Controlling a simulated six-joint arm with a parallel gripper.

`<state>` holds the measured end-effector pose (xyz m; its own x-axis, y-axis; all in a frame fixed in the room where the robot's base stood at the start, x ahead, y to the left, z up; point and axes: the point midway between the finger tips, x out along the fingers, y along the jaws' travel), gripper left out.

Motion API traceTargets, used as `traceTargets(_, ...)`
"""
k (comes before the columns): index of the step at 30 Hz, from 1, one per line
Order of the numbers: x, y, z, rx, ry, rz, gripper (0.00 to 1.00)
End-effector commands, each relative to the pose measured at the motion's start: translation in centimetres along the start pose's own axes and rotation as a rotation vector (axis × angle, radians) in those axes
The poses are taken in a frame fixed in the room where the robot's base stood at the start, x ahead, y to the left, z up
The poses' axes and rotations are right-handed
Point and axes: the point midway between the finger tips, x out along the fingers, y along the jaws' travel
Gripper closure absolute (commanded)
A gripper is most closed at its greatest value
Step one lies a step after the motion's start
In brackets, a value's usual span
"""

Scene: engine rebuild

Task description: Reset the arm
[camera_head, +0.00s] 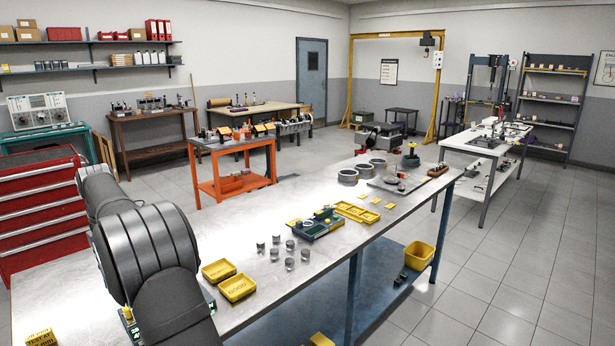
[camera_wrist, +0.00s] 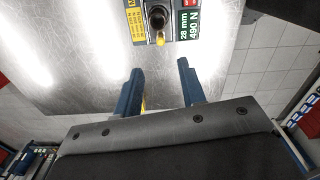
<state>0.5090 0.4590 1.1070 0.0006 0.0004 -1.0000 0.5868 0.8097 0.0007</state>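My gripper (camera_wrist: 160,85) shows in the wrist view with its two blue fingers apart and nothing between them. It is over the metal bench top (camera_wrist: 75,50). Beyond the fingertips is a dark fixture marked "28 mm 490 N" (camera_wrist: 190,25), with a round metal part and a yellow tip (camera_wrist: 160,38) on it. The fingers are apart from it in the picture. In the head view my dark arm fills the lower left, and my gripper is hidden there.
On the bench (camera_head: 340,200) stand yellow trays (camera_head: 237,287), several small metal cylinders (camera_head: 275,254), a green fixture (camera_head: 316,224) and metal rings (camera_head: 348,176). A red tool cabinet (camera_head: 40,215) is at the left. Bare bench top lies around the cylinders.

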Motion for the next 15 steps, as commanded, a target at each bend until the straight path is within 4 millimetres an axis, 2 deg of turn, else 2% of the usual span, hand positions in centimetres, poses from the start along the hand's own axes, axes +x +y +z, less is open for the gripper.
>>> traceTargets(6, -4.0, 0.0, 0.0, 0.0, -0.001, 0.003, 0.63)
traceTargets(15, 2.2, 0.4, 0.5, -0.053, -0.132, 0.012, 0.63)
